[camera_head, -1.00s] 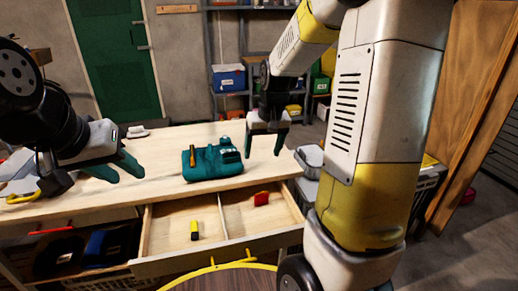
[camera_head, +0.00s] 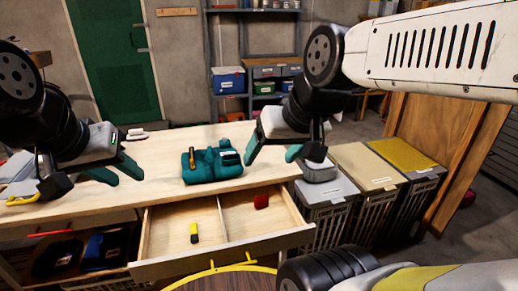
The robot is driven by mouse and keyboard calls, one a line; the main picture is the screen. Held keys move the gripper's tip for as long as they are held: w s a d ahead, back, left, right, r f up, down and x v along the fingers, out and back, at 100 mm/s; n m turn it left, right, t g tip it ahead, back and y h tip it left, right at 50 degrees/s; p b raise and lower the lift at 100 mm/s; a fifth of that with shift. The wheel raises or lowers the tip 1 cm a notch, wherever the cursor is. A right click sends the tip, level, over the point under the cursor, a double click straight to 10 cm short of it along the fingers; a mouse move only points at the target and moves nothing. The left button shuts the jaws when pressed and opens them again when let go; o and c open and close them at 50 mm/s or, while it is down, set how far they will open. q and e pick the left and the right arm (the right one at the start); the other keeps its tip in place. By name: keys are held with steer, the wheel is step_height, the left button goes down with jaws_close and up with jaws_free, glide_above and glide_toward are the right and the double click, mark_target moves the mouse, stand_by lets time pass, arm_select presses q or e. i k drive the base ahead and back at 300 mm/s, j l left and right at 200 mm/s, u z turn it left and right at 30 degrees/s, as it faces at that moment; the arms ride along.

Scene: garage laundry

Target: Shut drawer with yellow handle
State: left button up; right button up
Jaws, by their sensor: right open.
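The drawer (camera_head: 222,252) is pulled out from under the wooden workbench, with its inside showing. Its yellow handle (camera_head: 213,268) is at the lower middle of its front. A yellow-and-black item (camera_head: 194,232) lies in its left compartment and a red item (camera_head: 261,201) in its right one. My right gripper (camera_head: 270,157) is open and empty above the bench's right end, behind and above the drawer, apart from the handle. My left gripper (camera_head: 122,175) is above the bench's left part, fingers apart, with nothing seen between them.
A teal tool case (camera_head: 212,163) stands on the workbench (camera_head: 160,190). Grey bins (camera_head: 325,210) stand right of the bench. A round, yellow-rimmed top (camera_head: 225,282) is close in front of the drawer. An open shelf (camera_head: 70,250) with dark and blue items is left of the drawer.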

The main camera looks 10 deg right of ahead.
mark_target(231, 231)
steer(key=k+l+u, duration=0.15)
steer(key=k+l, duration=0.55)
